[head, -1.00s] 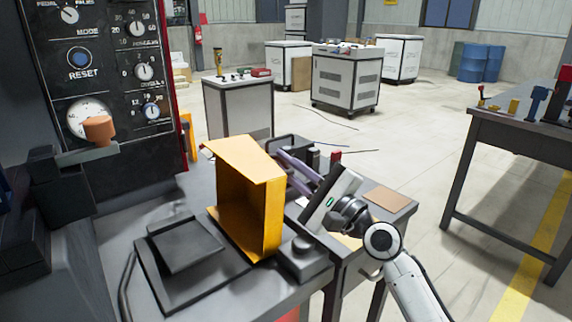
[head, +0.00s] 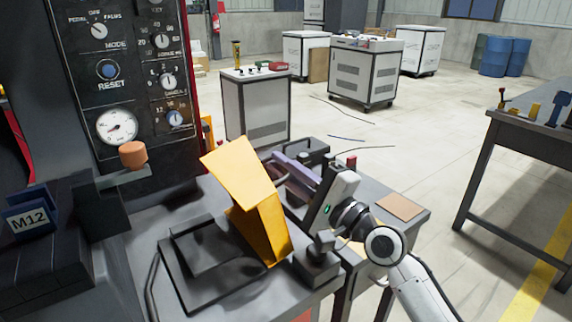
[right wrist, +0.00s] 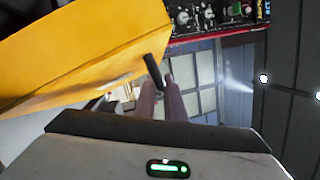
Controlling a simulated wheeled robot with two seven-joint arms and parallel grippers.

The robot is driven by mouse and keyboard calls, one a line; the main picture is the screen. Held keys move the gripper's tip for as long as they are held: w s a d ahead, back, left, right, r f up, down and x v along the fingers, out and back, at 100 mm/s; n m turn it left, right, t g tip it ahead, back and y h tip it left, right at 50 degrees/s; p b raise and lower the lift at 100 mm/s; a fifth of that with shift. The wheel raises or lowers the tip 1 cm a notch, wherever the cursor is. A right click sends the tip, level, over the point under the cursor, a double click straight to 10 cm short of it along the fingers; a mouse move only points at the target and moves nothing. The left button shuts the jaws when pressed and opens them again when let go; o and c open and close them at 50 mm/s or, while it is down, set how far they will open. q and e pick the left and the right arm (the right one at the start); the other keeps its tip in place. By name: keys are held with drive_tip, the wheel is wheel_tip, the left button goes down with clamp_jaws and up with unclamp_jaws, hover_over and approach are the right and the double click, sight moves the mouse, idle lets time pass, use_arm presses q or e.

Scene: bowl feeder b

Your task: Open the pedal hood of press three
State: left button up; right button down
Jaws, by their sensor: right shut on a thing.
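The yellow pedal hood (head: 262,222) stands tilted at the right side of the dark pedal base (head: 172,285) in the head view. The flat dark pedal (head: 208,246) lies uncovered to its left. My right gripper (head: 283,160) is behind and right of the hood, its body upright and tilted. In the right wrist view the hood (right wrist: 85,50) fills the upper left. There my right gripper's mauve fingers (right wrist: 162,88) close at a short black handle (right wrist: 152,68) beside the hood's edge. The exact contact is partly hidden. My left gripper is not in view.
The press control panel (head: 130,75) with dials and an orange knob (head: 133,154) stands at the left. A block marked M12 (head: 30,222) is at the far left. A side table (head: 400,207) is just right of the pedal. Open floor lies beyond, with white cabinets (head: 257,105).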

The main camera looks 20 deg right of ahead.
drive_tip(key=c, duration=1.8)
unclamp_jaws()
drive_tip(key=shift+r, duration=0.1)
drive_tip(key=shift+c, duration=0.2)
drive_tip(key=shift+s+f, duration=0.1)
drive_tip(key=shift+f, duration=0.1)
drive_tip(key=shift+s+d+f, duration=0.1)
drive_tip(key=shift+s+d, duration=0.1)
drive_tip(key=shift+s, duration=0.05)
drive_tip(key=b+v, duration=0.1)
drive_tip(key=v, duration=0.8)
drive_tip(key=shift+s, duration=0.25)
drive_tip(key=shift+d, duration=0.15)
drive_tip(key=shift+b, duration=0.3)
